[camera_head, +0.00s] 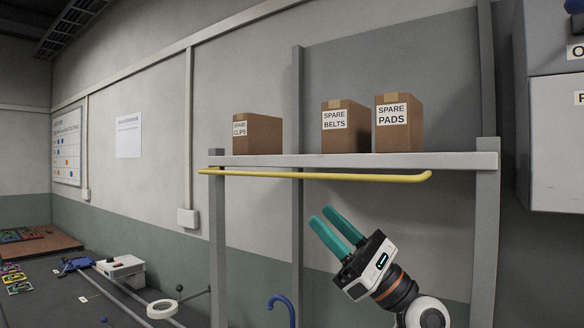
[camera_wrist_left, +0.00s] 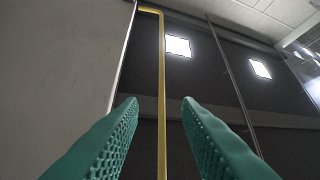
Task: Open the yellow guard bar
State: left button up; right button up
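The yellow guard bar (camera_head: 315,175) runs level across the front of the shelf, just below its board, from the left post to a bent end near the right post. In the left wrist view the bar (camera_wrist_left: 162,95) runs lengthwise through the gap between the fingers and bends at its far end. My left gripper (camera_head: 320,215) has two teal fingers spread apart with nothing between them in the head view. Its fingertips point up and left, below the bar and apart from it. The open fingers (camera_wrist_left: 159,103) fill the lower wrist view. My right gripper is not in view.
The shelf board (camera_head: 300,160) carries three cardboard boxes: spare clips (camera_head: 258,134), spare belts (camera_head: 345,128) and spare pads (camera_head: 398,124). Grey posts (camera_head: 298,230) stand around it. A dark bench (camera_head: 60,300) with a white tape roll (camera_head: 160,309) lies lower left. Grey cabinets (camera_head: 556,140) stand right.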

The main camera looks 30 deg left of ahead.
aim_at(280, 176)
pick_arm(q)
jog(key=p+x, duration=0.5)
jog(key=x, duration=0.7)
jog(key=shift+s+f, duration=0.1)
grip_shut()
